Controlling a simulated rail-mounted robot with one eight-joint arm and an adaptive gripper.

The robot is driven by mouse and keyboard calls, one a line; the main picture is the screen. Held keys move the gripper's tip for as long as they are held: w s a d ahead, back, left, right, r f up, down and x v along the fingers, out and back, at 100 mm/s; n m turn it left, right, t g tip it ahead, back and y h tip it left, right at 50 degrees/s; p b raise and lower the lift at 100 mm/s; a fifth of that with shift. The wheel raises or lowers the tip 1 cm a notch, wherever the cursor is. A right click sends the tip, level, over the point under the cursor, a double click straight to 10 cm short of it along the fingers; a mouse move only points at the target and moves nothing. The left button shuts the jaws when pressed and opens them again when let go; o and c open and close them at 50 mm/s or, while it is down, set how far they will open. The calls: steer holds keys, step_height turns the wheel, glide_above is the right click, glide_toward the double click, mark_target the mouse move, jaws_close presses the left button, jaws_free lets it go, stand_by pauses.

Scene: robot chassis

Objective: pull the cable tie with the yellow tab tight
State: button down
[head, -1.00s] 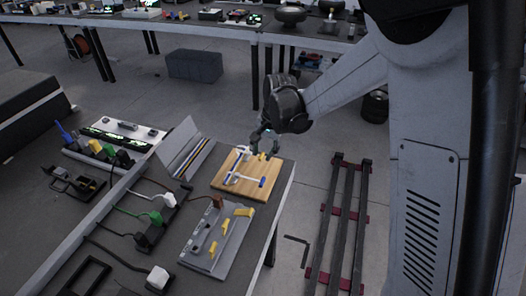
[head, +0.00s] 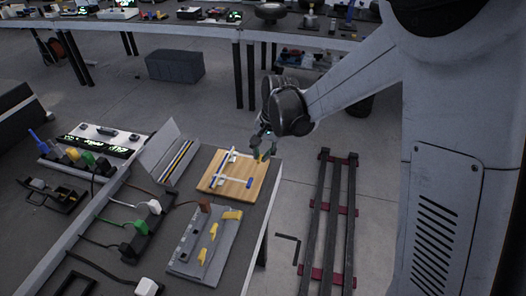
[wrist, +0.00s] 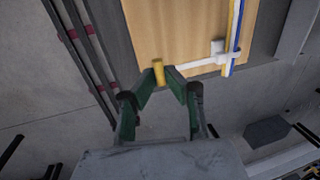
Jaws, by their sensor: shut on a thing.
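The wooden board (head: 218,186) lies near the right edge of the workbench. Two white cable ties cross it around a bundle of thin yellow and blue cables (wrist: 235,28). The tie with the yellow tab (wrist: 158,72) has its white head (wrist: 218,48) at the bundle, and its strap runs left toward the tab. My gripper (wrist: 161,78) has its green fingertips closed about the yellow tab, at the board's edge. In the head view my gripper (head: 263,152) is over the board's far right side. The blue tab (head: 250,183) of the other tie lies free on the board.
A grey panel with yellow handles (head: 208,245) sits in front of the board. An open grey holder (head: 168,150) stands to its left. Plugs and sockets (head: 140,235) fill the bench further left. Floor rails (head: 330,220) lie right of the bench.

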steer(key=c, duration=1.8)
jaws_free()
steer(key=shift+d, duration=0.25)
steer(key=shift+r, duration=0.1)
steer(key=shift+r, duration=0.25)
steer(key=r, duration=0.3)
steer(key=d+r, duration=0.1)
steer(key=r, duration=0.3)
steer(key=d+r, duration=0.1)
steer(key=r, duration=0.3)
steer(key=shift+s, duration=0.4)
steer(key=shift+d, duration=0.1)
